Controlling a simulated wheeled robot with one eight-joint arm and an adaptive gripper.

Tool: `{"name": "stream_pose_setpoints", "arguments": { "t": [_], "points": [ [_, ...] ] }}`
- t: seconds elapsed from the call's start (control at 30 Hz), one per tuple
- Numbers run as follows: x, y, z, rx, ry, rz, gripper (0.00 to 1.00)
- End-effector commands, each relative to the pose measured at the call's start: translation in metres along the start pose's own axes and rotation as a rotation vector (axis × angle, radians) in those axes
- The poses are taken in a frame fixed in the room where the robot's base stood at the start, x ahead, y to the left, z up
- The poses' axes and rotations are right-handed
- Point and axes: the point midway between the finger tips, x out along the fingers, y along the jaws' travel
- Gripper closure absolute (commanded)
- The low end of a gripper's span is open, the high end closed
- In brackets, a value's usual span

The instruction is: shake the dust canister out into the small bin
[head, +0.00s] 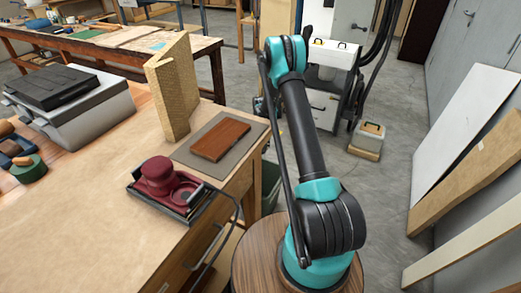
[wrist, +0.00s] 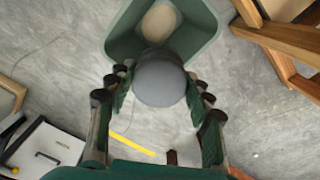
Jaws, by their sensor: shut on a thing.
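In the wrist view, my gripper (wrist: 158,76) is shut on a grey, round-ended canister (wrist: 160,84). The canister is between the fingers, its rounded grey end towards the camera; its far end is hidden. Beyond it is the small green bin (wrist: 117,40), open side up on the concrete floor. A beige rounded patch shows inside the bin, partly covered by the canister; I cannot tell whether it is dust. The canister overlaps the bin's near edge in this view; its height above it is unclear. In the head view a bit of the green bin (head: 270,184) shows beside the bench; my gripper is hidden there.
The bench (head: 85,205) at left carries a dark red sander (head: 160,178), a brown board (head: 220,140) on a grey mat, a bent tan lamination (head: 172,85) and a grey case (head: 75,112). A white cart (head: 325,82) stands behind my arm. Boards lean at right.

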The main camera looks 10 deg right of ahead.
Motion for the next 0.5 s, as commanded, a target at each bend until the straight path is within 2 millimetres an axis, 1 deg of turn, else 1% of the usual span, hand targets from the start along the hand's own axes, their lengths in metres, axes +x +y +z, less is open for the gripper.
{"name": "stream_pose_setpoints", "arguments": {
  "t": [0.03, 0.07, 0.13, 0.17, 0.2, 0.27, 0.3, 0.33, 0.5],
  "points": [
    [0.007, 0.0, -0.001, 0.0, 0.001, 0.0, 0.83],
    [-0.002, 0.0, 0.0, 0.0, 0.001, 0.0, 0.83],
    [-0.03, 0.0, 0.001, 0.0, 0.001, 0.0, 0.83],
    [-0.038, 0.0, 0.001, 0.0, 0.0, 0.0, 0.83],
    [-0.035, 0.0, 0.001, 0.0, 0.0, 0.0, 0.83],
    [-0.013, 0.0, 0.0, 0.0, 0.0, 0.0, 0.83],
    [0.003, 0.0, -0.001, 0.0, 0.0, 0.0, 0.83],
    [0.008, 0.0, -0.001, 0.0, 0.0, 0.0, 0.83],
    [0.005, 0.0, 0.0, 0.0, 0.0, 0.0, 0.83]
  ]
}}
